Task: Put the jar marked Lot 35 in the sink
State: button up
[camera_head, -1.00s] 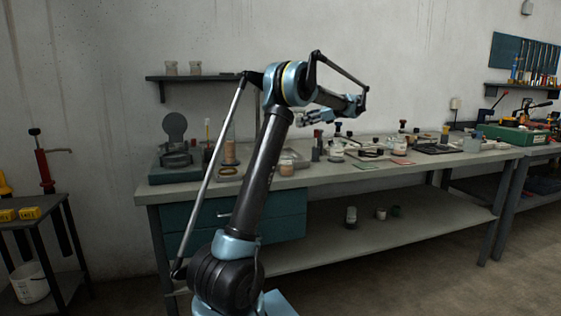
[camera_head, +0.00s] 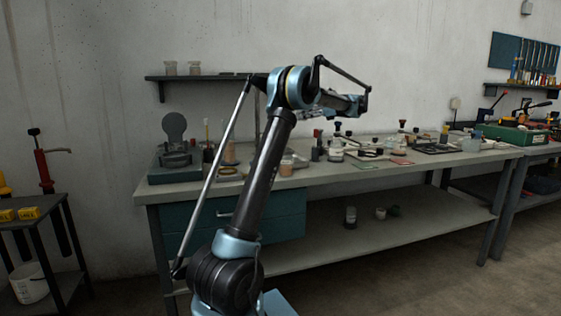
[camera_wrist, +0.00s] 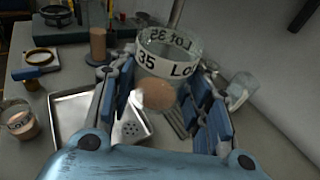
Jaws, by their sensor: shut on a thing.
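In the wrist view my gripper (camera_wrist: 164,84) is shut on a clear glass jar (camera_wrist: 167,54) with a white band reading "35" and "Lot". The jar's band also shows reversed through its far side. A brown-pink round patch shows at the jar's bottom. The sink (camera_wrist: 68,108) is a shallow metal basin with drain holes, below and to the left of the jar. My fingers hide part of it. In the head view my gripper (camera_head: 318,113) is small and partly hidden by my arm above the bench; I cannot make out the jar there.
Another Lot-labelled jar (camera_wrist: 21,121) stands left of the sink, its number unclear. A clear glass vessel (camera_wrist: 241,91) is close on the right. The bench (camera_head: 400,172) holds several other items.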

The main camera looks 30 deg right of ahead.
jog(key=s+a+f+m+t+h, duration=0.1)
jog(key=a+f+m+t+h, duration=0.1)
jog(key=a+f+m+h, duration=0.3)
jog(key=s+a+f+m+t+h, duration=0.1)
jog(key=a+f+m+t+h, duration=0.15)
jog(key=a, duration=0.45)
jog(key=shift+n+g+h, duration=0.35)
jog(key=shift+g+h, duration=0.1)
jog(key=shift+a+f, duration=0.15)
jog(key=shift+f, duration=2.4)
jog(key=shift+a+f, duration=0.1)
jog(key=shift+f, duration=2.45)
jog(key=o, duration=0.8)
jog(key=shift+f, duration=0.1)
jog(key=v, duration=1.2)
